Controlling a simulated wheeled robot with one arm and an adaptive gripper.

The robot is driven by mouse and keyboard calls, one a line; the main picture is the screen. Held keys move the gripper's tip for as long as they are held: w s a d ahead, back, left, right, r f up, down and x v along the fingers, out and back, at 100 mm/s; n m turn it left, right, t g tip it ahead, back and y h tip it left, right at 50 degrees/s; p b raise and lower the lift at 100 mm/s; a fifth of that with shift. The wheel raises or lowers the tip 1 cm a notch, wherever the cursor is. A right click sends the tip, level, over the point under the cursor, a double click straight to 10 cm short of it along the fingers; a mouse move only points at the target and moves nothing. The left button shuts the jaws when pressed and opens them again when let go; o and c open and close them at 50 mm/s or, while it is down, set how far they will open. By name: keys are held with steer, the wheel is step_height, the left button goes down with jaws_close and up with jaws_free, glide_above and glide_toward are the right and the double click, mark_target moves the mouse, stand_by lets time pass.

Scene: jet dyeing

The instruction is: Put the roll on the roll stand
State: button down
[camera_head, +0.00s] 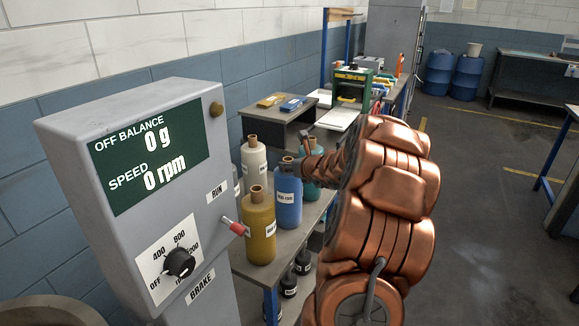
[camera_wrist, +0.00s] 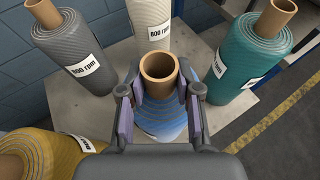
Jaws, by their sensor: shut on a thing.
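A blue roll (camera_head: 288,200) with a brown core stands upright on a grey table among other rolls in the head view. In the wrist view the blue roll (camera_wrist: 160,121) lies between the fingers of my gripper (camera_wrist: 160,92), which is shut on its upper part, just below the open core end. In the head view my gripper (camera_head: 298,158) is at the top of the blue roll, partly hidden by my arm. Whether the roll's base touches the table is not clear. I cannot tell which thing is the roll stand.
Close around are a white roll (camera_wrist: 152,24), a grey roll (camera_wrist: 70,50), a teal roll (camera_wrist: 253,50) and a yellow roll (camera_head: 258,230). A grey control panel (camera_head: 150,190) stands at left. Open floor (camera_head: 480,170) lies to the right.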

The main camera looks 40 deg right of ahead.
steer(key=shift+r, duration=0.1)
steer(key=c, duration=0.8)
jaws_free()
steer(key=v, duration=1.2)
steer(key=shift+s, duration=0.1)
